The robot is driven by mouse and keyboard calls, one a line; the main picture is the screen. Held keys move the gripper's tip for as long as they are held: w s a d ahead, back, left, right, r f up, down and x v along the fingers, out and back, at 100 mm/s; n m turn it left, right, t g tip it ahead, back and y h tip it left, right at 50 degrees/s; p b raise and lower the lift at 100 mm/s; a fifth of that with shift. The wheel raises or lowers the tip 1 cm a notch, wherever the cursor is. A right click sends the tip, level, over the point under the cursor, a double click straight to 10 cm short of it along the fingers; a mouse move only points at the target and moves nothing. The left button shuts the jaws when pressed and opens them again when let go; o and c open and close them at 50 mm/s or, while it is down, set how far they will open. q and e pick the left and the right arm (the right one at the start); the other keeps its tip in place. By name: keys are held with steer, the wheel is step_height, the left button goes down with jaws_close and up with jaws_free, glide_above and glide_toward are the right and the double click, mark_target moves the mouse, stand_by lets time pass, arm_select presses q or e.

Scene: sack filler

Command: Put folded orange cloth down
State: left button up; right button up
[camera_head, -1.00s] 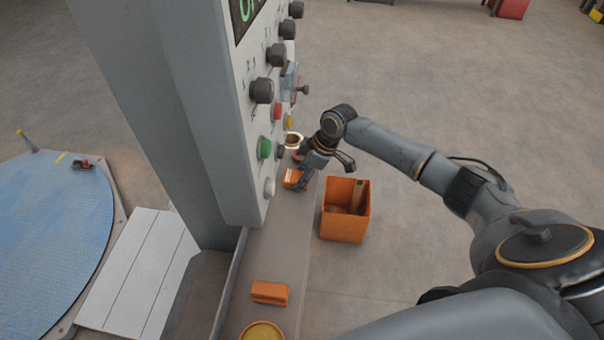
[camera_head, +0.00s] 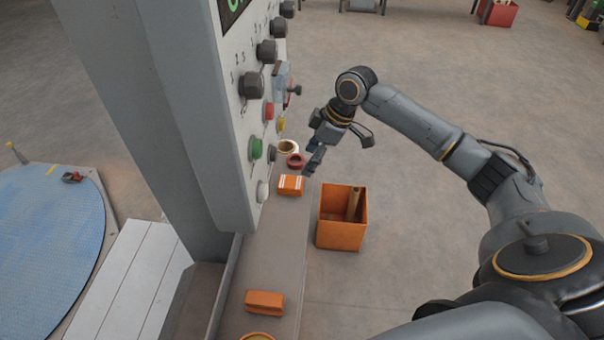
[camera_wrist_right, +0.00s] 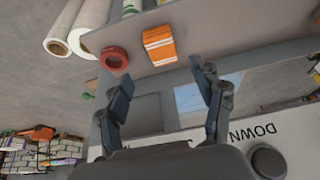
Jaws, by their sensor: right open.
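The folded orange cloth (camera_head: 290,185), with pale stripes, lies on the narrow grey ledge (camera_head: 272,240) below the control panel. In the right wrist view the cloth (camera_wrist_right: 158,45) lies beyond the fingertips, with a gap between. My right gripper (camera_head: 313,162) is just above and to the right of the cloth, apart from it. It also shows in the right wrist view (camera_wrist_right: 165,80), with its fingers spread and nothing between them. My left gripper is not in view.
An orange block (camera_head: 264,301) lies nearer on the ledge. An orange bin (camera_head: 341,232) stands right of the ledge. The panel (camera_head: 225,120) with knobs rises on the left.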

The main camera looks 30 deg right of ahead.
steer(key=v, duration=0.3)
steer(key=shift+d+r, duration=0.1)
steer(key=shift+r, duration=0.1)
steer(key=shift+f, duration=0.1)
stand_by(0.3)
